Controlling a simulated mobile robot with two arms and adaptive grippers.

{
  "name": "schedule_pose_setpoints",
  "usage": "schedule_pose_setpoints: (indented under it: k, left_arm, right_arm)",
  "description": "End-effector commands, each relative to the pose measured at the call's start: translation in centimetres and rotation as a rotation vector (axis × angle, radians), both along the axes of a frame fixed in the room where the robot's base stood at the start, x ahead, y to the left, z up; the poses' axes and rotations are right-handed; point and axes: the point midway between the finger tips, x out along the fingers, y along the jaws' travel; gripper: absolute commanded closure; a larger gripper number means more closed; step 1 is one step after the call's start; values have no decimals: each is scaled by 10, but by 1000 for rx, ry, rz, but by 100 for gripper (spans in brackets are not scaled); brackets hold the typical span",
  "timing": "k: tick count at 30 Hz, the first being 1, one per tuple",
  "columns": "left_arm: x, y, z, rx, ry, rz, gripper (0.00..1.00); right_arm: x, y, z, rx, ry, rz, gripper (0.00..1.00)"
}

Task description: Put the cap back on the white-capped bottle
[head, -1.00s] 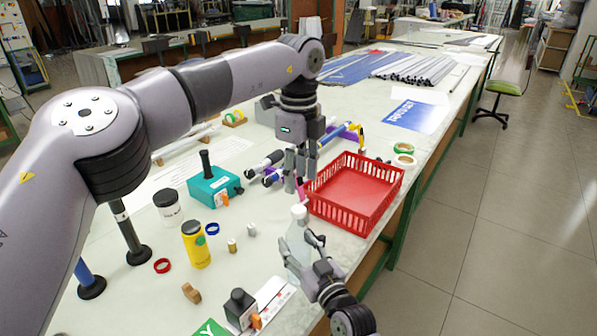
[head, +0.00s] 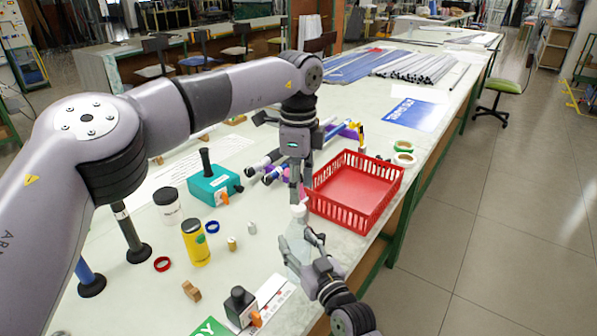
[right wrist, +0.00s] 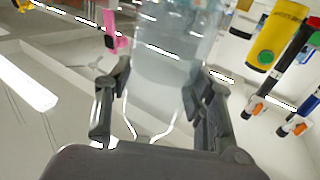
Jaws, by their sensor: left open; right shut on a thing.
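A clear bottle (head: 297,252) is held near the table's front edge by my right gripper (head: 304,246), which is shut around its body. The white cap (head: 299,212) shows at the bottle's top. I cannot tell how firmly the cap is seated. My left gripper (head: 299,199) is open and points down right at the cap, its fingertips close above or beside it. Whether they touch it is unclear. In the right wrist view, the clear bottle (right wrist: 165,65) stands between the two fingers of my right gripper (right wrist: 158,88); the cap does not show there.
A red basket (head: 330,213) stands just right of the cap. A teal box (head: 207,190), a white jar (head: 170,211), a yellow bottle (head: 195,245), a red ring (head: 162,264), a blue ring (head: 212,227) and a dark bottle (head: 240,307) stand or lie to the left.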

Motion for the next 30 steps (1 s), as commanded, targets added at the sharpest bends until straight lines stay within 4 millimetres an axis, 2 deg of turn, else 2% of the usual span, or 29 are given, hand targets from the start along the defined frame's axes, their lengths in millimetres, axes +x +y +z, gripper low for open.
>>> schedule_pose_setpoints:
  k: [3, 10, 21, 30]
  left_arm:
    - [0, 1, -21, 1, 2, -1, 58]
    - [0, 0, -45, 1, 1, 0, 58]
    - [0, 0, -49, 0, 0, 1, 58]
    - [0, 0, -49, 0, -1, 1, 78]
  right_arm:
    - [0, 0, 0, 0, -1, 0, 100]
    - [0, 0, 0, 0, -1, 0, 100]
    - [0, 0, 0, -1, 0, 0, 100]
    - [0, 0, 0, 0, 0, 0, 100]
